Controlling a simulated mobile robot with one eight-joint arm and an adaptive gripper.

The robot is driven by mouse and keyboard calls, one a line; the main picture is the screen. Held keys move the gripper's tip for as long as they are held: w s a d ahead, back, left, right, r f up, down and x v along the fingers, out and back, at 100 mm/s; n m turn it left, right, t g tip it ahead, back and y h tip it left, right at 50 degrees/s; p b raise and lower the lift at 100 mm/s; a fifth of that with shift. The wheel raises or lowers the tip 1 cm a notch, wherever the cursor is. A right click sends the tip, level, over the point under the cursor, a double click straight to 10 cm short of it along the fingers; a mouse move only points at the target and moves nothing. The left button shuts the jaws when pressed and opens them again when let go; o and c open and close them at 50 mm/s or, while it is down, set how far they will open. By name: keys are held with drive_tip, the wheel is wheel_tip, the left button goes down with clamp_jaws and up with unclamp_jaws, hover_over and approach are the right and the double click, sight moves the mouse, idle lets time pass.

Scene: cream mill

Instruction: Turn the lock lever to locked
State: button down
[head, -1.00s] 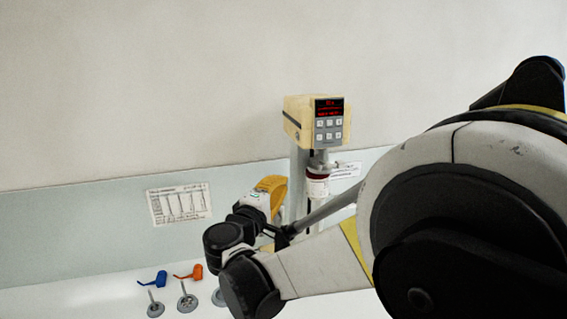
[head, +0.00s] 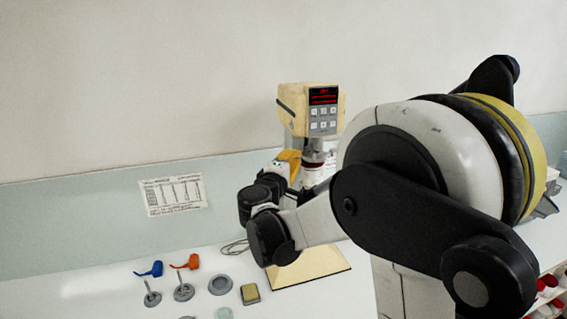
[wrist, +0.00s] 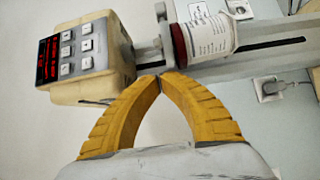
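The cream mill has a cream-coloured head (head: 293,100) with a red lit display and grey buttons. It also shows turned on its side in the wrist view (wrist: 112,30). Below the head is a white labelled container with a dark red ring (wrist: 205,38). A small grey metal piece (wrist: 160,12) stands out between head and container; I cannot tell for sure that it is the lock lever. My gripper (wrist: 161,76) has its yellow fingertips together close to the metal parts between head and container. Contact is unclear. In the head view my arm hides most of the gripper and container.
The white bench holds a blue piece (head: 150,269), an orange piece (head: 186,262), grey round parts (head: 220,285) and a yellowish block (head: 250,293). A printed sheet (head: 173,195) is on the back panel. A wall socket (wrist: 268,88) shows in the wrist view.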

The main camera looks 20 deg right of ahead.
drive_tip(key=shift+s+d+r, duration=0.1)
drive_tip(key=shift+s+d, duration=0.65)
drive_tip(key=shift+d, duration=0.25)
drive_tip(key=shift+w, duration=0.1)
drive_tip(key=shift+s+d+n+t+y, duration=0.3)
drive_tip(key=shift+n+t+y, duration=0.2)
drive_tip(key=shift+y, duration=0.1)
drive_tip(key=shift+s+d+n+t+y, duration=0.15)
drive_tip(key=shift+s+n+t+y, duration=0.2)
drive_tip(key=shift+n+y, duration=0.2)
drive_tip(key=shift+n+t+y, duration=0.45)
drive_tip(key=shift+y, duration=0.3)
drive_tip(key=shift+s+d+b, duration=0.3)
drive_tip(key=shift+d+b, duration=0.05)
drive_tip(key=shift+d, duration=0.4)
drive_tip(key=shift+s+d+b, duration=0.25)
drive_tip(key=shift+d+b, duration=0.15)
drive_tip(key=shift+d, duration=0.3)
drive_tip(key=shift+s+d+b, duration=0.3)
drive_tip(key=shift+d+b, duration=0.05)
drive_tip(key=shift+d, duration=0.4)
